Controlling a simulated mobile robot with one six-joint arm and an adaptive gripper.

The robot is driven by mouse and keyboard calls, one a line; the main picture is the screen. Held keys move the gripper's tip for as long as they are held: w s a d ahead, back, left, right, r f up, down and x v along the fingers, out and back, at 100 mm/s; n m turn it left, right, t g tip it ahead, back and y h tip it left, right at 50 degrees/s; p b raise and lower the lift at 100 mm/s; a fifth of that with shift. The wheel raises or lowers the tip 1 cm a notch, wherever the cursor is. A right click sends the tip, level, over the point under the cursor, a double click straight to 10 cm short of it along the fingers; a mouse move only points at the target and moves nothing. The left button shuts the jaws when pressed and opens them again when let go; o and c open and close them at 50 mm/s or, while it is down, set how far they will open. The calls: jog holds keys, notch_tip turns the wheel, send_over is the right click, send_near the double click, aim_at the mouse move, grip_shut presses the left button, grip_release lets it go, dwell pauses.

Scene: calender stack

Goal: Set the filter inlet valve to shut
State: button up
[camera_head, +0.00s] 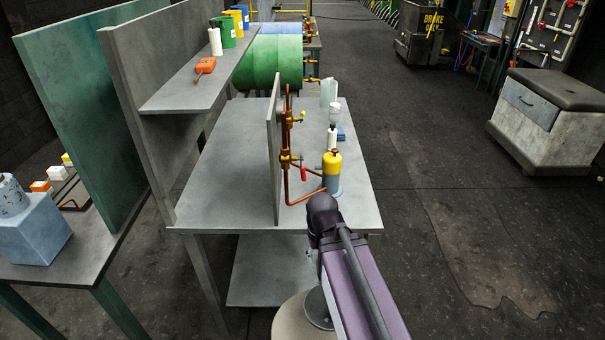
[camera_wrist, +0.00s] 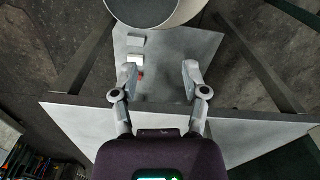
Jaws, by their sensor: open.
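Copper pipework (camera_head: 287,150) is fixed to the grey upright panel on the bench. I cannot read any label that marks the filter inlet valve. My arm reaches the front of the bench in the head view, but its fingers cannot be made out there. In the wrist view my gripper (camera_wrist: 159,73) is open and empty, its two fingers wide apart. No valve handle can be made out between them.
The wrist view shows a grey surface (camera_wrist: 185,45) with small pale blocks (camera_wrist: 136,59).

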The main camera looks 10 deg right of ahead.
jog(key=w+m, duration=0.1)
jog(key=m+t+y+b, duration=0.75)
jog(key=m+y, duration=0.95)
jog(key=m, duration=0.4)
send_near(304, 173)
jog(key=d, duration=0.4)
jog(key=shift+s+a+g, duration=0.2)
jog(key=shift+s+g, duration=0.05)
jog(key=shift+s, duration=0.05)
jog(key=shift+a+f, duration=0.1)
jog(key=shift+a, duration=0.1)
jog(key=shift+f+x, duration=0.1)
jog(key=shift+x, duration=3.25)
jog(key=shift+f+x, duration=0.15)
jog(key=shift+x, duration=3.25)
jog(key=shift+w, duration=0.15)
